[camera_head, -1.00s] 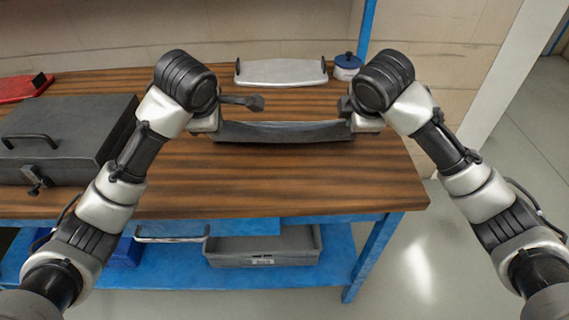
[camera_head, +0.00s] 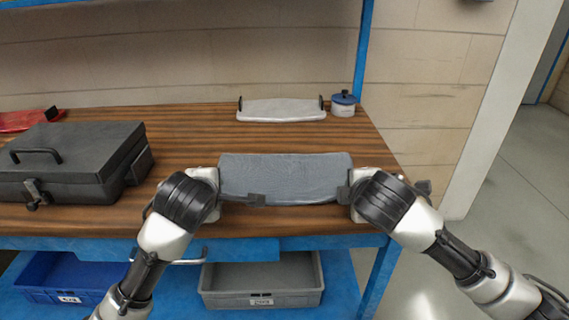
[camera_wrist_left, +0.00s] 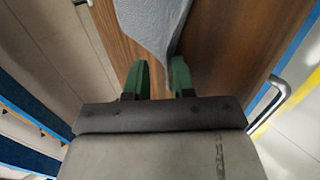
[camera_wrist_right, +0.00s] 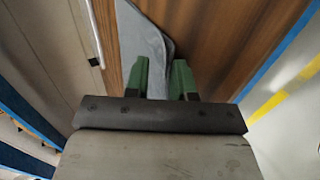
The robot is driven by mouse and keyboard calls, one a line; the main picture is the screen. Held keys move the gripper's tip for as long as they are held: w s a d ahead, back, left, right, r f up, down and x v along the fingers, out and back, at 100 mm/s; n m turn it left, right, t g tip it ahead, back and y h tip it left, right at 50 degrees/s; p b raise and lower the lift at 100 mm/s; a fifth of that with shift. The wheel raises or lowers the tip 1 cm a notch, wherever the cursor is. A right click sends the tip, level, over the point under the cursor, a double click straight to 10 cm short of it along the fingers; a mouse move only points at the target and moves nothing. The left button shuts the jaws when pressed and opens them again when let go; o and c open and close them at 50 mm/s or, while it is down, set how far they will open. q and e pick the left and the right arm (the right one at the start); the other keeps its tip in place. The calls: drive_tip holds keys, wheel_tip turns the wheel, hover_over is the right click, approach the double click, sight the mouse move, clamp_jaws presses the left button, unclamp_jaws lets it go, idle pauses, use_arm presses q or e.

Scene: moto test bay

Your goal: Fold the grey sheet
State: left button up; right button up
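The grey sheet (camera_head: 285,175) lies on the wooden workbench in a flat, wide shape in the head view. Its near edge is between my two grippers. My left gripper (camera_wrist_left: 158,72) is at the sheet's left side, its green fingers apart; a narrowing end of the sheet (camera_wrist_left: 152,20) shows just beyond the tips. My right gripper (camera_wrist_right: 161,72) is at the right side, its fingers also apart, with part of the sheet (camera_wrist_right: 140,40) in the gap between them. In the head view the fingertips are largely hidden by the wrists. I cannot tell how many layers lie there.
A black case (camera_head: 70,160) stands on the left of the workbench (camera_head: 190,130), with a red item (camera_head: 28,120) behind it. A pale tray with dark handles (camera_head: 282,110) and a blue-lidded jar (camera_head: 343,104) stand at the back. Bins (camera_head: 262,283) sit on the lower shelf.

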use_arm(q)
drive_tip(key=o, duration=0.4)
use_arm(e)
drive_tip(key=o, duration=0.4)
use_arm(q)
drive_tip(key=shift+s+r, duration=0.3)
drive_tip(key=shift+r, duration=0.4)
drive_tip(key=shift+s+r, duration=0.25)
drive_tip(key=shift+r, duration=0.45)
use_arm(e)
drive_tip(key=shift+s+r, duration=0.25)
drive_tip(key=shift+r, duration=0.45)
drive_tip(key=shift+s+r, duration=0.2)
drive_tip(key=shift+r, duration=0.5)
use_arm(q)
drive_tip(key=s+r, duration=0.2)
drive_tip(key=r, duration=0.1)
drive_tip(key=s+r, duration=0.3)
drive_tip(key=shift+r, duration=0.1)
use_arm(e)
drive_tip(key=s+r, duration=0.2)
drive_tip(key=r, duration=0.1)
drive_tip(key=s+r, duration=0.3)
drive_tip(key=shift+r, duration=0.15)
